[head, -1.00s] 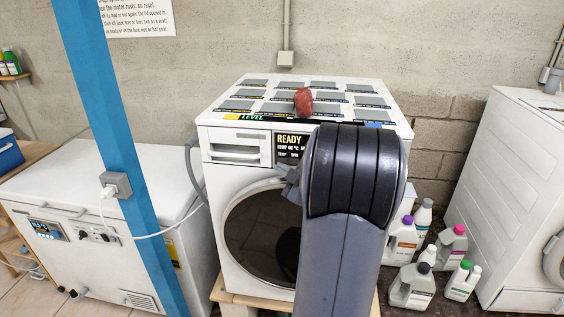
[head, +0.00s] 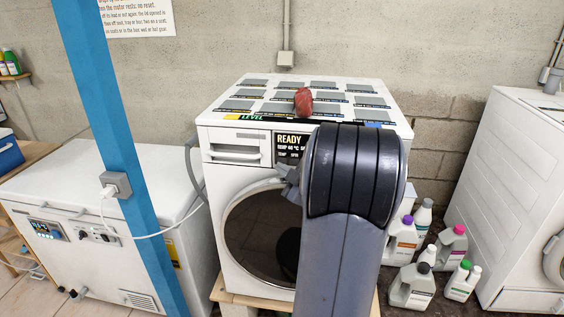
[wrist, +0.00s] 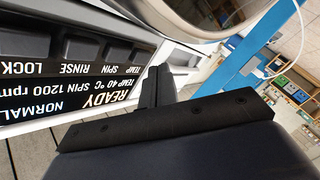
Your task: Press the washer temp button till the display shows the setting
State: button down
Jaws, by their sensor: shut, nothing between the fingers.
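The white washer (head: 235,175) stands on a wooden plinth. Its black display (head: 291,142) reads READY and TEMP 40 °C; in the wrist view the display (wrist: 70,100) appears upside down and also reads SPIN 1200 rpm and NORMAL. Below it a row of dark buttons is labelled TEMP, SPIN, RINSE and LOCK. The temp button (wrist: 128,45) is at the end of the row nearest my gripper. My gripper (wrist: 159,72) is shut and empty, its fingertips close beside the temp button. I cannot tell if they touch the panel. In the head view my gripper (head: 289,184) is partly hidden by my arm.
A red object (head: 303,101) lies on the washer top among grey panels. A blue post (head: 118,130) and a white chest (head: 70,190) stand at left. Several bottles (head: 412,285) stand on the floor at right, beside another white machine (head: 500,190).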

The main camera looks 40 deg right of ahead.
jog(key=shift+d, duration=0.1)
jog(key=shift+w+d, duration=0.25)
jog(key=shift+w+d, duration=0.25)
jog(key=shift+d, duration=0.05)
dwell(0.8)
jog(key=shift+s+a, duration=0.1)
jog(key=shift+a, duration=0.05)
jog(key=shift+s+a, duration=0.4)
jog(key=shift+a, duration=0.1)
jog(key=s+a+b, duration=0.1)
jog(key=s+a, duration=0.2)
jog(key=shift+s+a, duration=0.15)
jog(key=shift+a, duration=0.25)
jog(key=shift+d, duration=0.1)
dwell(1.5)
